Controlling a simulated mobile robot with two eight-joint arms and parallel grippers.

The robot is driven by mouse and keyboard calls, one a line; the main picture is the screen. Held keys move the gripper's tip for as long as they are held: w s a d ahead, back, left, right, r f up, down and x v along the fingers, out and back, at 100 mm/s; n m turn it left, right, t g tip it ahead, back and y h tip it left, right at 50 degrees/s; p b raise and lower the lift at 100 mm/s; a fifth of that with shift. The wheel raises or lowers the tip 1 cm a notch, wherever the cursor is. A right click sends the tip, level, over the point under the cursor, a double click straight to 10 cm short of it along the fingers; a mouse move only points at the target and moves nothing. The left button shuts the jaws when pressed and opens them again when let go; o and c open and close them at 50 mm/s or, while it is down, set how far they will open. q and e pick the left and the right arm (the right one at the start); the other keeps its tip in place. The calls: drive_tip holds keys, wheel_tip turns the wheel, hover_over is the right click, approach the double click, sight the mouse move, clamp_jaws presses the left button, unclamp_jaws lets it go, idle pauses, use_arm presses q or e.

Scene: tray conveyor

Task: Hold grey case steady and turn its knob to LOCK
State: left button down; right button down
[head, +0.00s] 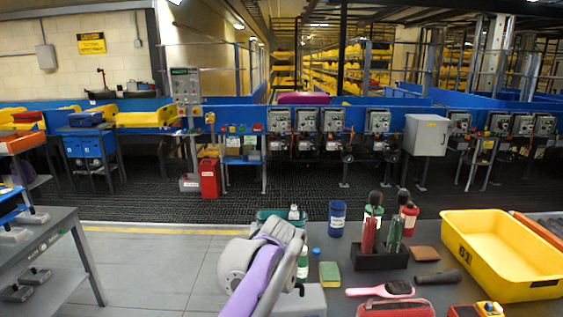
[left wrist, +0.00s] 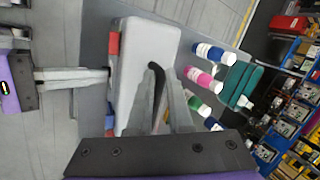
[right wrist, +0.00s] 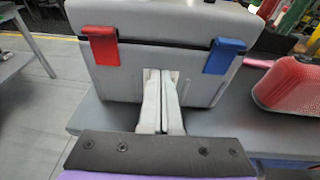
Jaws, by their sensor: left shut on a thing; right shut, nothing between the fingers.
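The grey case (right wrist: 165,22) stands on the grey table, with a red latch (right wrist: 101,45) and a blue latch (right wrist: 224,55) on its near face. In the left wrist view its pale top (left wrist: 150,50) shows from above. My left gripper (left wrist: 160,90) is over the case and shut on what looks like its dark handle. My right gripper (right wrist: 165,82) is shut and empty, its tips at a pale plate on the case's front, between the latches. The fingers hide the knob, so I cannot tell its setting. In the head view my arm covers most of the case (head: 312,299).
Several bottles (left wrist: 208,53) and a teal item (left wrist: 240,82) stand close behind the case. A red ribbed box (right wrist: 288,85) is at its right. A holder (head: 382,258), a pink brush (head: 380,290) and a yellow bin (head: 500,255) fill the table further right.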

drive_tip(key=shift+f, duration=0.3)
drive_tip(key=shift+d, duration=0.15)
idle(0.5)
drive_tip(key=shift+r, duration=0.4)
drive_tip(key=s, duration=0.6)
drive_tip(key=shift+d, duration=0.2)
use_arm(q)
drive_tip(key=c, duration=0.8)
unclamp_jaws()
drive_tip(key=shift+o, duration=0.2)
